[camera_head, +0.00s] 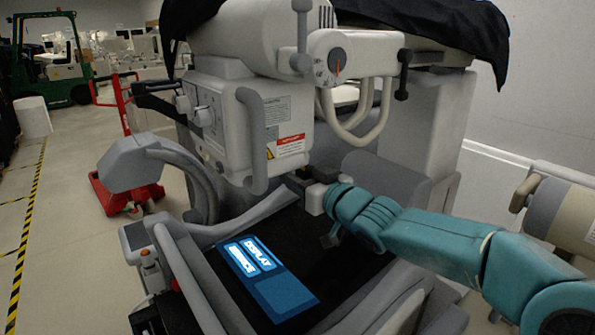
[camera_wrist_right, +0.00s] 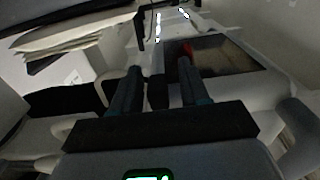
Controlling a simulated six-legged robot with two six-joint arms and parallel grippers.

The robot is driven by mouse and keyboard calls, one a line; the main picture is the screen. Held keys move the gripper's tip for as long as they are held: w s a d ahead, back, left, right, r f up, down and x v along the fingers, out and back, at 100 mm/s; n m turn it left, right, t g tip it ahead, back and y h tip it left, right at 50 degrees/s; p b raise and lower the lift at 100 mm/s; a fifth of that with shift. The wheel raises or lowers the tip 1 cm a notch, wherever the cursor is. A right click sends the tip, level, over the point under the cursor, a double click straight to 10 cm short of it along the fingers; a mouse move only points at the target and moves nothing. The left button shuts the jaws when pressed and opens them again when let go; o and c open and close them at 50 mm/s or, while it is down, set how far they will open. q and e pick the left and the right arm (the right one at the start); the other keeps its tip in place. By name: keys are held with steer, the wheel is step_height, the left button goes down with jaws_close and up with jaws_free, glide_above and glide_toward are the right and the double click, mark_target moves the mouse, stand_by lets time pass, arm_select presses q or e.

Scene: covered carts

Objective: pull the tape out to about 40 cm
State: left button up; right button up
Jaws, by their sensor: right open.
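My right gripper (camera_head: 318,178) reaches in on a teal arm from the right and is over the dark tray area of the grey machine. In the right wrist view its two dark fingers (camera_wrist_right: 160,80) are apart, with nothing clearly held between them. A small red piece (camera_wrist_right: 186,48) shows just beyond the fingertips; I cannot tell whether it belongs to the tape. I cannot make out the tape for certain in either view. My left gripper is not in view.
The grey machine (camera_head: 232,125) has a dial (camera_head: 337,60), handles and hoses above the gripper. A blue display panel (camera_head: 267,279) lies on the dark surface below. A red pallet jack (camera_head: 120,150) and a green forklift (camera_head: 55,62) stand at the left. The left floor is mostly free.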

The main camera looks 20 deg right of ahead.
steer(key=shift+w+a+f, duration=0.1)
steer(key=shift+w, duration=0.45)
steer(key=shift+s, duration=0.1)
steer(key=shift+c, duration=1.2)
jaws_close()
step_height(320, 180, down, 15)
steer(key=b, duration=1.2)
steer(key=shift+f, duration=0.15)
